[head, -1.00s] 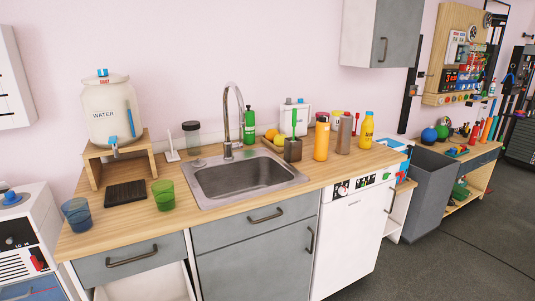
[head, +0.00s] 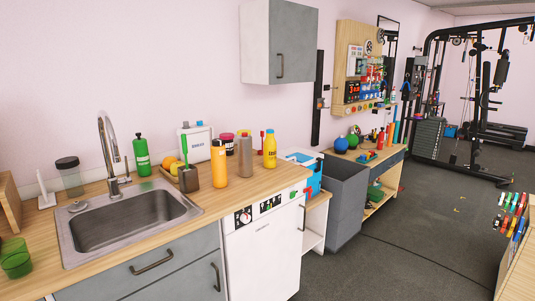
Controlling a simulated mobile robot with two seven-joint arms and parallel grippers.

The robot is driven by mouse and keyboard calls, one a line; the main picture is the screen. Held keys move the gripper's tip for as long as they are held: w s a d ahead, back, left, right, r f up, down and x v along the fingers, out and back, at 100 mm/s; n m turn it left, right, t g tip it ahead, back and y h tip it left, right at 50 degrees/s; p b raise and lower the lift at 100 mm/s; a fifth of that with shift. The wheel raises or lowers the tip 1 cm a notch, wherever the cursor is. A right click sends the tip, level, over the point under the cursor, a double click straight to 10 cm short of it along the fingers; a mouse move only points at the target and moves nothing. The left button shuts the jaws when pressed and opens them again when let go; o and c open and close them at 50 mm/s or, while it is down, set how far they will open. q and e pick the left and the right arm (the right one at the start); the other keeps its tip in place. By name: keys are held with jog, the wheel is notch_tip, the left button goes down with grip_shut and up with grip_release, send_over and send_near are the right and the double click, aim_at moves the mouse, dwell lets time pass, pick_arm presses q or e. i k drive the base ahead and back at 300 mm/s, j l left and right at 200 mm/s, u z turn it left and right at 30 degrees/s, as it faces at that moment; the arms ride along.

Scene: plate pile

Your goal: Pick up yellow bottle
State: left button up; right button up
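The yellow bottle (head: 269,151) stands upright near the right end of the wooden counter (head: 232,191), above the white dishwasher. A small red item stands close behind the yellow bottle. Neither of my grippers shows in the head view.
A sink (head: 125,226) with a tall tap fills the counter's left part. A dark brush holder (head: 188,180) stands left of the bottles. A grey bin (head: 346,197) stands on the floor right of the counter. Open dark floor (head: 395,240) lies to the right.

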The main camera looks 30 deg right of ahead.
aim_at(270, 143)
jog(key=i+l+u, duration=0.15)
jog(key=l, duration=0.4)
jog(key=l+u, duration=0.15)
jog(key=l, duration=0.45)
jog(key=i+l+u, duration=0.15)
jog(key=l, duration=0.45)
jog(key=i+l+u, duration=0.25)
jog(key=l, duration=0.6)
jog(key=l+u, duration=0.2)
jog(key=l, duration=0.6)
